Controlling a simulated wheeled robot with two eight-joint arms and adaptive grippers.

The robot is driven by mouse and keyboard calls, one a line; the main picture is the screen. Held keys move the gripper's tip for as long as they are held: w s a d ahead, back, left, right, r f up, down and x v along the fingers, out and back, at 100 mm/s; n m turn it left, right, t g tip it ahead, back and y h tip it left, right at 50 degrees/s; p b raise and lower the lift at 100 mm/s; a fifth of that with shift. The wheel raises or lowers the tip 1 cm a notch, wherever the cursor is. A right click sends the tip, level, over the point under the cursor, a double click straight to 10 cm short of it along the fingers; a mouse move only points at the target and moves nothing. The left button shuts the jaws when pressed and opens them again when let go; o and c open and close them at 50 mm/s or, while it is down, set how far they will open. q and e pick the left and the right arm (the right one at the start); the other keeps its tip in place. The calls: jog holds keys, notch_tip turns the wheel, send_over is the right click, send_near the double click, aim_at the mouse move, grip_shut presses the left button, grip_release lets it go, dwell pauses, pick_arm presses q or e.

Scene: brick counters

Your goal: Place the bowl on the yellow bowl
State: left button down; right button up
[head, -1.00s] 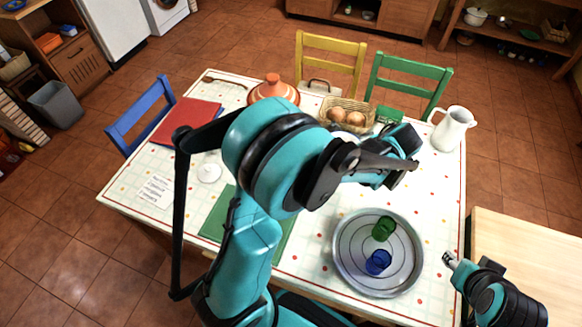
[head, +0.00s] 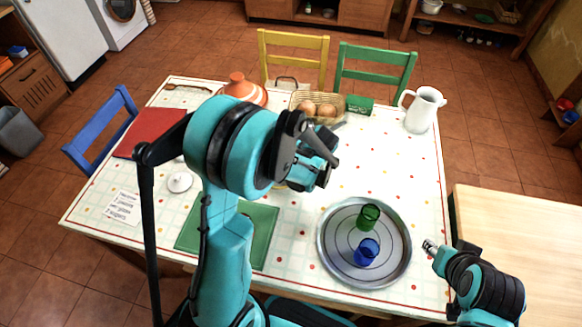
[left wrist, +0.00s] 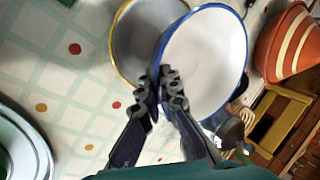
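The white bowl with a blue rim (left wrist: 208,62) is in the left wrist view, tilted, partly covering the yellow-rimmed bowl (left wrist: 135,40). My left gripper (left wrist: 168,82) is shut on the near edge of the blue-rimmed bowl. The yellow-rimmed bowl lies just beyond and left of it, over the dotted tablecloth; whether the two bowls touch I cannot tell. In the head view my left arm hides nearly all of both bowls and the fingertips. My right gripper (head: 431,248) hangs near the table's right edge, away from the bowls; its fingers are too small to judge.
A round metal tray (head: 334,266) holds a green glass (head: 368,216) and a blue glass (head: 367,251). A terracotta pot (head: 245,92), an egg basket (head: 301,99) and a white pitcher (head: 423,110) stand at the back. The table's right rear is mostly clear.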

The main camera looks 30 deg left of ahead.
pick_arm(q)
jog(key=shift+r, duration=0.1)
jog(key=shift+f+b, duration=0.45)
jog(key=shift+f, duration=0.1)
jog(key=c, duration=2.2)
grip_release()
jog(key=o, duration=0.5)
jog(key=shift+r, duration=0.1)
